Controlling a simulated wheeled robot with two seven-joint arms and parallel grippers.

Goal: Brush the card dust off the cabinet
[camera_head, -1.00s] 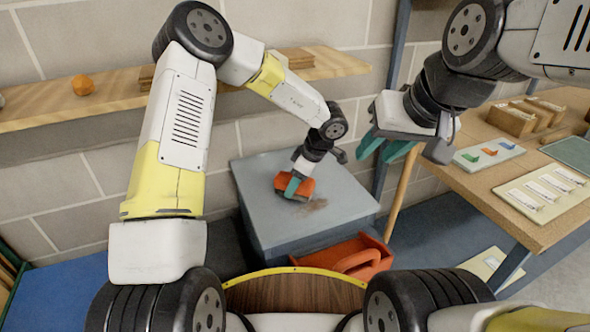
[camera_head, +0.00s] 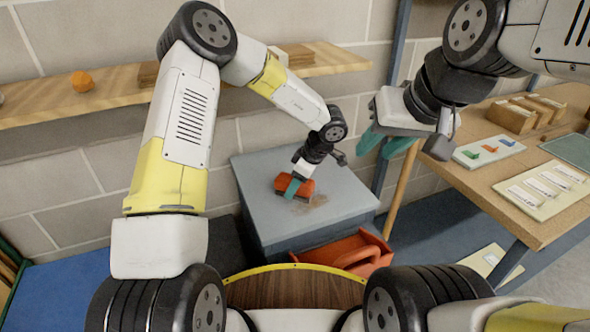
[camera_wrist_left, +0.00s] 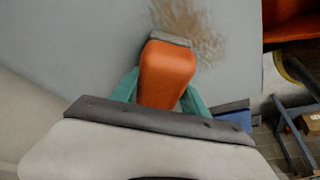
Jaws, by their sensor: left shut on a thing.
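The grey cabinet (camera_head: 255,198) stands against the block wall, its flat top facing up. A patch of brown card dust (camera_head: 312,203) lies on its top, and it also shows in the left wrist view (camera_wrist_left: 190,28). My left gripper (camera_head: 293,187) is shut on an orange brush (camera_head: 306,188) with a grey bristle edge. In the left wrist view the brush (camera_wrist_left: 167,72) sits between the teal fingers, its bristle edge at the near side of the dust. I cannot tell if the bristles touch the top. My right gripper (camera_head: 388,142) is raised, empty and open, over the area between cabinet and workbench.
An orange-red bin (camera_head: 350,252) stands in front of the cabinet. A wooden workbench (camera_head: 480,185) with cards and boxes is at the right. Blue floor matting is at the left.

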